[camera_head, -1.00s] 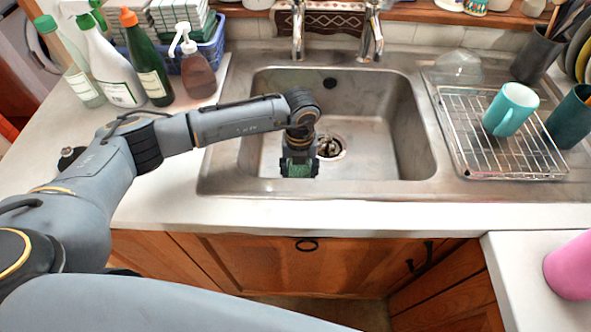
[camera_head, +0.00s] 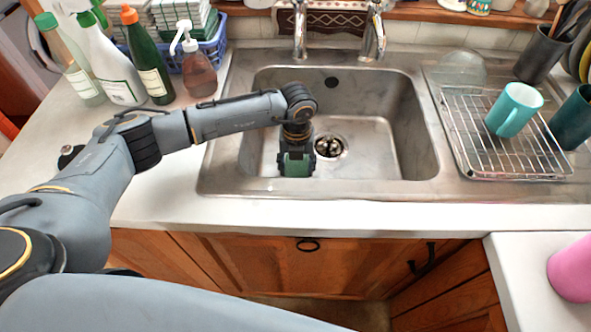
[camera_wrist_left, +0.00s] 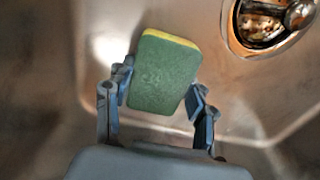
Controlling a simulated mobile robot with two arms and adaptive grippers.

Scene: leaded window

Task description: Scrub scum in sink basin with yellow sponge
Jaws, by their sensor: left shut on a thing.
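My left gripper (camera_head: 296,165) points down inside the steel sink basin (camera_head: 375,140), left of the drain. In the left wrist view the gripper (camera_wrist_left: 160,98) is shut on the sponge (camera_wrist_left: 163,75), with a finger at each side. The sponge has a green scouring face toward the camera and a yellow edge at its far end. In the head view its green side (camera_head: 297,166) shows between the fingers. Brownish marks show around the drain (camera_head: 330,146). Whether the sponge touches the basin floor is hard to tell. My right gripper is not in view.
Two taps (camera_head: 373,35) rise behind the basin. Bottles (camera_head: 150,65) and a blue basket (camera_head: 212,50) stand on the left counter. A wire rack (camera_head: 490,130) with a turquoise mug (camera_head: 514,108) is at the right. A pink object (camera_head: 573,270) is at the lower right.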

